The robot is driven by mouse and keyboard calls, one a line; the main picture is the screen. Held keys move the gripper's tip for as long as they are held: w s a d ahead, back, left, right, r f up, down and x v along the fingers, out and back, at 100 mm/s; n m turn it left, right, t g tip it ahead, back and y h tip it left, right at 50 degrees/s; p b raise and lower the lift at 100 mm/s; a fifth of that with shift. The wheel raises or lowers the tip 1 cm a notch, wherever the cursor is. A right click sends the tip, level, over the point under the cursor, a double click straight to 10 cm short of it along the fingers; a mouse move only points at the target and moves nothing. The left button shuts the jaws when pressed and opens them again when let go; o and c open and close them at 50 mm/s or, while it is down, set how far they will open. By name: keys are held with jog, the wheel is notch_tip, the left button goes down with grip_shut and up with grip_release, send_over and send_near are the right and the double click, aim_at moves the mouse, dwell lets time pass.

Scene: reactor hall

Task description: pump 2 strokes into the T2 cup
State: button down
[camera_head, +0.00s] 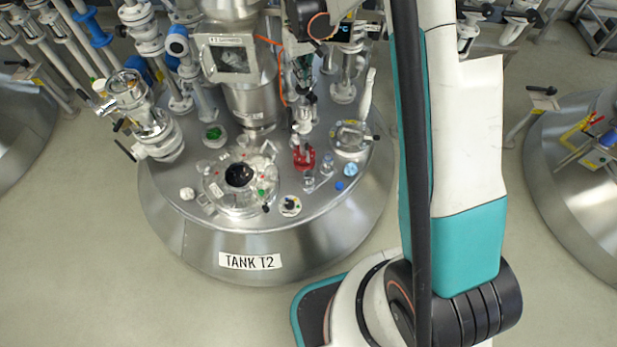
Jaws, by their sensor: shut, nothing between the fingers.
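Tank T2 (330,222), a round steel vessel labelled "TANK T2", fills the middle of the head camera view. My gripper (303,122) points down over the right half of its lid and looks shut and empty. Just below its fingertips in the picture is a red fitting (304,156); I cannot tell whether they touch. Small clear vessels stand right of the red fitting, one nearer (309,182) and one farther (327,168). Which of them is the T2 cup, and where the pump head is, I cannot tell at this size.
An open round port (239,176) with a clamped rim lies left of the red fitting. A steel column with a window (232,57) rises behind it. A blue cap (339,186) and a round dial (290,205) sit near the lid's front edge. Pipes crowd the back left.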

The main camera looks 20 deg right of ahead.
dwell(0.5)
notch_tip(320, 180, up, 6)
jog(key=p, duration=0.3)
dwell(0.3)
dwell(0.4)
jog(key=s+r+t, duration=0.3)
jog(key=s+r, duration=1)
jog(key=r, duration=0.3)
jog(key=s+r+m+t, duration=0.1)
jog(key=s+t, duration=0.3)
jog(key=s, duration=1.3)
jog(key=shift+s+r, duration=0.2)
jog(key=shift+r, duration=0.05)
